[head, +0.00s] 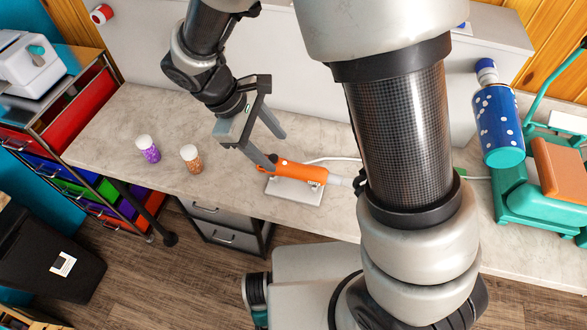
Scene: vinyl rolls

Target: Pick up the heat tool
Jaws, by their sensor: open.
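The heat tool (300,171) is orange with a pale nozzle end at the right. It lies across a small white stand or base (293,191) on the counter, and a white cord shows behind it. My gripper (277,149) is open and empty at the tool's left end. Its nearer finger overlaps the orange end in the picture; I cannot tell whether it touches. The other finger is farther back, beyond the tool. My arm hides part of the counter right of the nozzle.
A blue dotted tumbler (498,125) and a teal press (545,185) stand at the right. A grey wall rises behind. The counter's front edge is close to the tool.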

